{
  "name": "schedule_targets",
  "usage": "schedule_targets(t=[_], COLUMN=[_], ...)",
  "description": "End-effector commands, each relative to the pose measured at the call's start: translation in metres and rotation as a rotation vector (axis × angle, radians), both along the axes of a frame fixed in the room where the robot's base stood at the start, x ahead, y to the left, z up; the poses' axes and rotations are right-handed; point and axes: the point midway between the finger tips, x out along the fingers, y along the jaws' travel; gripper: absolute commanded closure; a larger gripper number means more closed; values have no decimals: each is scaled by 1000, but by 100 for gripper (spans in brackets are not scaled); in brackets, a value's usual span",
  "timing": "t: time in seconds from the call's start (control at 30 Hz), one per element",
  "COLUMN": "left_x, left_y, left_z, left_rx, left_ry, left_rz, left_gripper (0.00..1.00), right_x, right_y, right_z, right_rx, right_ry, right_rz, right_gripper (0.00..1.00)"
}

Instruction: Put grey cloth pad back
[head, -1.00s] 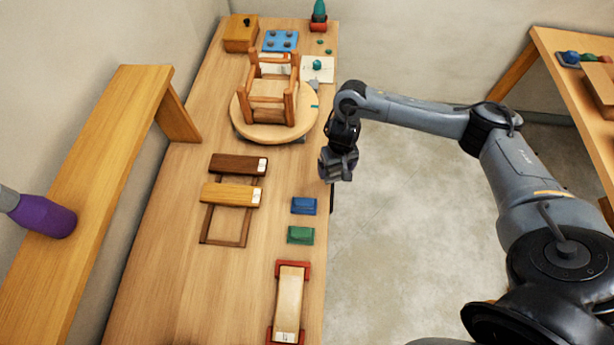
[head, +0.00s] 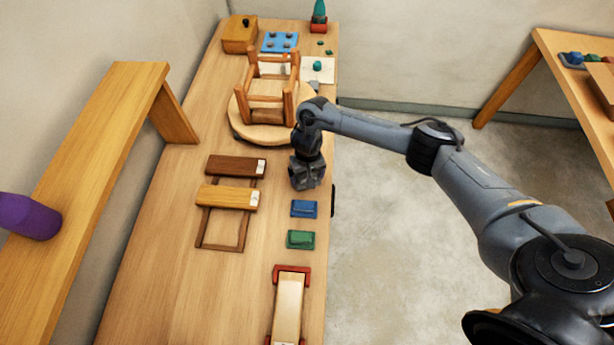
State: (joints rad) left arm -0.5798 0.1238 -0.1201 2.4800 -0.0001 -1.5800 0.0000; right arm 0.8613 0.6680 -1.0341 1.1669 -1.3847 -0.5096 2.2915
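I cannot make out the grey cloth pad for certain. A small grey patch (head: 314,86) shows beside the round wooden board, partly behind my arm, and I cannot tell what it is. My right gripper (head: 306,186) points down over the right edge of the bench, just behind the blue block (head: 304,208). Its fingers are dark and small, and I cannot tell whether they are open or hold anything. My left gripper is not in view.
An upturned wooden stool frame (head: 268,95) stands on the round board (head: 240,122). A green block (head: 300,240), a red-ended wooden piece (head: 289,305) and a slatted frame (head: 227,195) lie on the bench (head: 165,260). A purple cylinder (head: 30,215) is at left.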

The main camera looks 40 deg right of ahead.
Motion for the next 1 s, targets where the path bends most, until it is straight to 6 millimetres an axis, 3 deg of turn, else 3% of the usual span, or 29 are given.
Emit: schedule_targets(t=[0.47, 0.5, 0.53, 0.83, 1.0], left_x=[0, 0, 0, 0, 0], left_y=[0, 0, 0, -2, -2], left_z=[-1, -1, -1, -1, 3], left_rx=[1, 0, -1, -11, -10], left_ry=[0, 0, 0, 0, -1], left_rz=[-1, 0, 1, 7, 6], left_gripper=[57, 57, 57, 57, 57], right_x=[0, 0, 0, 1, 1], right_y=[0, 0, 0, 0, 0], right_z=[-10, -10, -10, -8, 8], right_rx=[1, 1, 1, 0, 1], right_ry=[0, -1, -1, -2, -3], right_rz=[-1, -1, 0, 1, 1], right_gripper=[44, 6, 1, 0, 0])
